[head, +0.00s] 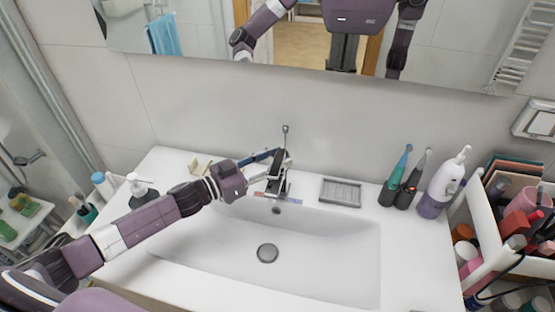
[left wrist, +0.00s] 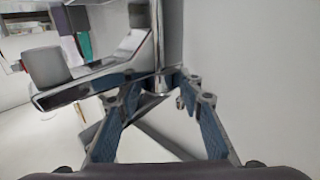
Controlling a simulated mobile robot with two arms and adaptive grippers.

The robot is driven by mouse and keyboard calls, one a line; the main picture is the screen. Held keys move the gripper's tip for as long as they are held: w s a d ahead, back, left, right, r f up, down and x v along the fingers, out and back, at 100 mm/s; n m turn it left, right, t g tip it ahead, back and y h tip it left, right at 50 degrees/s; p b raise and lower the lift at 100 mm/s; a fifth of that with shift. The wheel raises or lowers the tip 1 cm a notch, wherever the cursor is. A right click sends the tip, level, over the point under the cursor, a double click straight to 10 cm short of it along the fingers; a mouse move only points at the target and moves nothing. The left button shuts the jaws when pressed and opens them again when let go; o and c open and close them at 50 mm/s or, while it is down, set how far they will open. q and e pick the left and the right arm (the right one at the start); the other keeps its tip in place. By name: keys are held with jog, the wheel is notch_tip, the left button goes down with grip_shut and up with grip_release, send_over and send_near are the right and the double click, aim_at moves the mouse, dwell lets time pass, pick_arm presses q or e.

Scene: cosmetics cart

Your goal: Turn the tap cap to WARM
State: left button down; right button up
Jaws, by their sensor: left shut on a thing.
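The chrome tap (head: 275,182) stands at the back edge of the white sink, with a thin upright rod (head: 285,138) rising behind it. My left gripper (head: 281,156) comes in from the left at the top of the tap. In the left wrist view, its two blue-padded fingers (left wrist: 160,80) are on either side of the chrome tap (left wrist: 158,50) and shut on its cap. The cap's grip area is partly hidden by the fingers. A small red and blue marking (head: 278,198) shows below the tap; I cannot read it. My right gripper does not show.
A grey soap dish (head: 340,192) sits right of the tap. Electric toothbrushes (head: 404,185) and a white and purple device (head: 443,185) stand farther right, beside a cosmetics cart (head: 487,225). A soap dispenser (head: 141,190) stands left. The basin (head: 320,255) is empty.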

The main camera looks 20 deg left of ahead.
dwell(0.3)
pick_arm(q)
jog(key=c, duration=1.3)
grip_release()
jog(key=shift+s+a, duration=0.15)
jog(key=v, duration=1.1)
jog(key=shift+s+a, duration=0.15)
jog(key=shift+a, duration=0.2)
